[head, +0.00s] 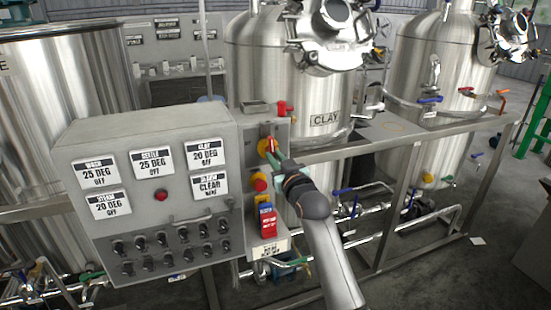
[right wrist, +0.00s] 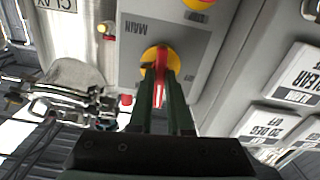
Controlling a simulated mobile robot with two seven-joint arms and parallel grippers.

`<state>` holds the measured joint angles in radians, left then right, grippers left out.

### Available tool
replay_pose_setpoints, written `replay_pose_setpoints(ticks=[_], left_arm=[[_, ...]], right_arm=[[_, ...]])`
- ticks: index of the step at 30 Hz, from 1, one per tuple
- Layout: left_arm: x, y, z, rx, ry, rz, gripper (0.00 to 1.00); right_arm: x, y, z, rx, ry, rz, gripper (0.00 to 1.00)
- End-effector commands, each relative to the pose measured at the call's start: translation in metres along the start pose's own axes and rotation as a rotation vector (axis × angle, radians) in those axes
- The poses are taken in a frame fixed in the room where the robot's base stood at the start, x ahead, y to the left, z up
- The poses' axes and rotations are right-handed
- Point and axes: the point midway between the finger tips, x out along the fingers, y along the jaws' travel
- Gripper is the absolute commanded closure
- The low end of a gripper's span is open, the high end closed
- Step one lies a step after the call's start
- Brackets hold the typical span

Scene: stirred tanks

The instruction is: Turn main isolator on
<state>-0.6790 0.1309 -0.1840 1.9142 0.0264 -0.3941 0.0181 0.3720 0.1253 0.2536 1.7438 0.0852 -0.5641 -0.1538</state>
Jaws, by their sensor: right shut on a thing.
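The main isolator (head: 263,148) is a red handle on a yellow disc, on the narrow side panel right of the control box. In the right wrist view the isolator (right wrist: 161,57) sits by an upside-down "MAIN" label (right wrist: 146,28). My right gripper (head: 276,158) reaches it from the lower right. In the right wrist view its two dark green fingers (right wrist: 165,92) stand on both sides of the red handle, shut on it. The fingers hide part of the handle and disc. My left gripper is not in view.
The grey control box (head: 165,125) carries display cards and rows of black switches. A red button on yellow (head: 260,184) and a blue and red switch (head: 267,217) sit just below the isolator. Steel tanks (head: 285,90) stand behind, with a frame rail and pipes at right.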

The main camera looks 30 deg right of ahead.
Motion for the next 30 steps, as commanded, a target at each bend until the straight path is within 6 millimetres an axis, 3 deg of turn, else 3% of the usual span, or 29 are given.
replay_pose_setpoints(ticks=[9,24,25,30], left_arm=[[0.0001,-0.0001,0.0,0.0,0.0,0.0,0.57],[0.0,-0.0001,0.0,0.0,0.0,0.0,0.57],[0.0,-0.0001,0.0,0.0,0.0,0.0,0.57],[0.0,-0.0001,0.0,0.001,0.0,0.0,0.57]], right_arm=[[0.0,-0.0003,0.0011,0.106,-0.003,0.0,1.0],[0.0,-0.0003,0.0012,0.123,-0.003,-0.001,1.0],[0.0,-0.0004,0.0012,0.123,-0.003,-0.001,0.82],[0.0,-0.0003,0.001,0.121,-0.002,-0.001,0.62]])
